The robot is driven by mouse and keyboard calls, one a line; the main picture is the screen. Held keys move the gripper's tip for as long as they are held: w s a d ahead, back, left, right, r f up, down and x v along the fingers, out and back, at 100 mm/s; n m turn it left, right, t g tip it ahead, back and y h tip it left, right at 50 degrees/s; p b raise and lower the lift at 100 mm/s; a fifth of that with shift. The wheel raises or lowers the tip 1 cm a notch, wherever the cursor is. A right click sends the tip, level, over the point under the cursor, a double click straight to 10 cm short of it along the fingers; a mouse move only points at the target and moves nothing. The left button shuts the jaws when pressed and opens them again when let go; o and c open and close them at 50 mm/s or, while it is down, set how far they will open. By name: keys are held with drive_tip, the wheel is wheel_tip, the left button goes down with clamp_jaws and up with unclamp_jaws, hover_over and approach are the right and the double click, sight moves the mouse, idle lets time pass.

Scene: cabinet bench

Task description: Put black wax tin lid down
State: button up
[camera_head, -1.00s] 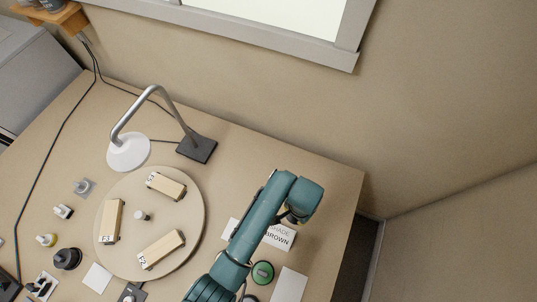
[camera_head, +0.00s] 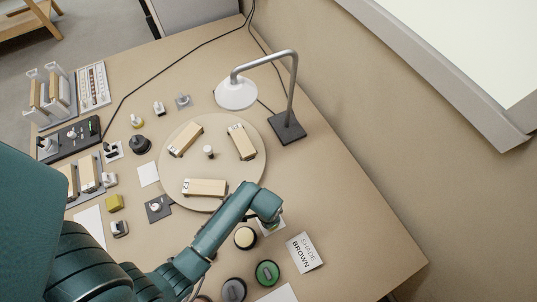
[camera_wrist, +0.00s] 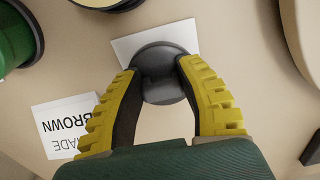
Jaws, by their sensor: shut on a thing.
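The black wax tin lid (camera_wrist: 158,62) is a dark round disc with a raised grip across its middle. My gripper (camera_wrist: 156,75) has its yellow fingers shut on it, in the wrist view. The lid is over a blank white card (camera_wrist: 186,36); I cannot tell whether it touches the card. In the head view my gripper hangs at the arm's end (camera_head: 268,208), over the same card (camera_head: 272,228), and the lid is hidden there. An open black tin with cream contents (camera_head: 245,237) stands just left of the card.
The SHADE BROWN card (camera_head: 305,252) lies to the right. A green-topped tin (camera_head: 267,272) and a dark-lidded tin (camera_head: 234,290) stand nearer me. The round board (camera_head: 215,140) with wooden blocks lies beyond, and the lamp base (camera_head: 287,127) behind. The bench at right is clear.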

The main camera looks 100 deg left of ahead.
wheel_tip(320, 180, down, 2)
drive_tip(key=shift+f, duration=0.15)
drive_tip(key=o, duration=0.8)
wheel_tip(320, 180, up, 12)
drive_tip(key=p, duration=0.3)
drive_tip(key=shift+r, duration=0.2)
